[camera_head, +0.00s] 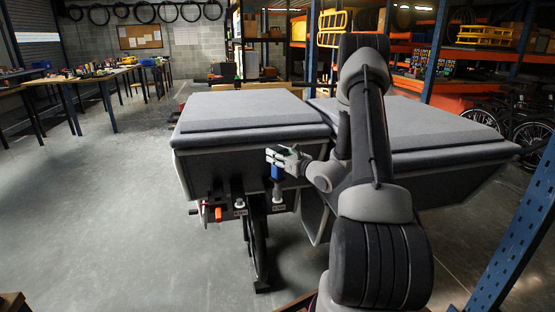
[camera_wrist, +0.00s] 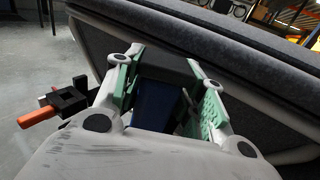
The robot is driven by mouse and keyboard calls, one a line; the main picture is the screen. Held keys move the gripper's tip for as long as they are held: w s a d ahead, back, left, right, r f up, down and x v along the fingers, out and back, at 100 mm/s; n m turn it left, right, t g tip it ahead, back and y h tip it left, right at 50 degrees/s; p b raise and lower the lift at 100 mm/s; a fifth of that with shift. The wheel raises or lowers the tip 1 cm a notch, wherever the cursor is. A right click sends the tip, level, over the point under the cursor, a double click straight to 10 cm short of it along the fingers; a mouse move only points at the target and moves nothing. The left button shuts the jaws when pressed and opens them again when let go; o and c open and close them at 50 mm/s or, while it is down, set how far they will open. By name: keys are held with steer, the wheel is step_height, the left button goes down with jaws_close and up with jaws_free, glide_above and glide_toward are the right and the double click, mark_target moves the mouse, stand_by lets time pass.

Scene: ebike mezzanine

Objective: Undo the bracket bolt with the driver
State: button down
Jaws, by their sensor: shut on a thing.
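My gripper (camera_head: 276,155) is at the front edge of the left grey padded bench, in front of its dark side panel. It is closed around a blue-handled tool (camera_head: 277,172), which looks like the driver and points down. In the wrist view the blue handle (camera_wrist: 155,104) sits between the green-lined fingers (camera_wrist: 165,75). A pale part with a small label (camera_head: 278,198) is just below the handle; I cannot tell whether they touch. The bracket bolt cannot be made out, and the driver's tip is hidden or too small to see.
An orange-handled tool (camera_head: 218,214) hangs in a black holder left of my gripper; its orange handle shows in the wrist view (camera_wrist: 40,116). A blue rack post (camera_head: 520,235) stands right.

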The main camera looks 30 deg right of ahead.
mark_target(278, 149)
steer(key=shift+r, duration=1.5)
steer(key=shift+s+h, duration=0.25)
steer(key=shift+h, duration=0.05)
steer(key=s+a+r, duration=0.1)
steer(key=s+a, duration=0.1)
steer(key=a, duration=0.6)
steer(key=s+a+r+y, duration=0.1)
steer(key=s+a+r, duration=0.1)
steer(key=a, duration=0.7)
steer(key=shift+s+n, duration=0.3)
steer(key=shift+s, duration=0.15)
